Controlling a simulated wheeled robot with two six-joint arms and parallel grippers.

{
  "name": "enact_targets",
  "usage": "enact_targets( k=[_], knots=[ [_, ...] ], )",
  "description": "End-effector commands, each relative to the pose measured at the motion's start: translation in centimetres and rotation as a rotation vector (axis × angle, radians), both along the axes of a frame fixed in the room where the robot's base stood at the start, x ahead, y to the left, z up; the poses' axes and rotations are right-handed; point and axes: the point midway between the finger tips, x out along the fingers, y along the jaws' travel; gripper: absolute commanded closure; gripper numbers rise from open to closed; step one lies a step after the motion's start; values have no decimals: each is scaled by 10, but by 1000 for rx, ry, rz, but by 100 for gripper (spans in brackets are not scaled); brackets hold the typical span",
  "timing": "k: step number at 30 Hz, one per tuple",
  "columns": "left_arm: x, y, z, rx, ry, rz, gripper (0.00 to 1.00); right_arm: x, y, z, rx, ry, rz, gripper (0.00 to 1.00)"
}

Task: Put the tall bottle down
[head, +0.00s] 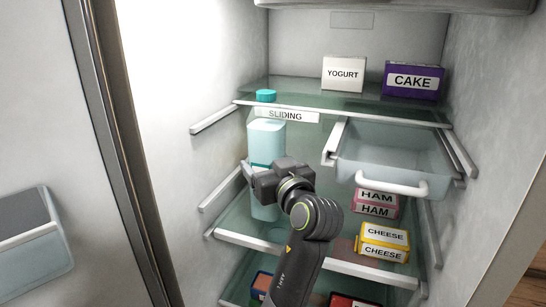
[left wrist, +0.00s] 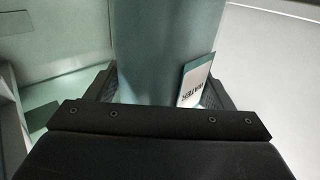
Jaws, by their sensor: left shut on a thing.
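The tall bottle (head: 266,143) is pale blue with a teal cap, and it is upright inside the fridge at the left. Its cap shows through or above the upper glass shelf's front area. My left gripper (head: 258,182) is shut around the bottle's lower half. In the left wrist view, the bottle (left wrist: 160,45) fills the space between the two fingers of my left gripper (left wrist: 160,92), and a white label with dark print shows on its right side. The bottle's base is near the middle glass shelf (head: 240,222); I cannot tell whether it touches. My right gripper is not in view.
The upper shelf, marked SLIDING (head: 284,115), holds a yogurt box (head: 343,74) and a cake box (head: 413,81). A clear drawer (head: 390,152) hangs below it at the right. Ham (head: 376,203) and cheese (head: 384,243) packs sit at the right. The fridge's left wall is close to the bottle.

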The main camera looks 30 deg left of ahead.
Motion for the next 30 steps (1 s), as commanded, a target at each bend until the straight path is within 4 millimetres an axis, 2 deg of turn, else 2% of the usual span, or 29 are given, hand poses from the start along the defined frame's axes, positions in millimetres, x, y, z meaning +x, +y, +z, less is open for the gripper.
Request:
enact_targets(
  k=[6,18,19,23,30],
  knots=[
    [-8,6,-12,4,-9,12,85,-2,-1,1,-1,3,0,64],
    [-9,7,-16,5,-9,13,85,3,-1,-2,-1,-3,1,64],
    [-8,7,-18,1,-3,14,21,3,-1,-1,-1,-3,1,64],
    [-8,7,-18,1,-3,13,4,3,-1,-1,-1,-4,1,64],
    [-8,7,-17,1,-3,13,3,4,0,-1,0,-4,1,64]
  ],
)
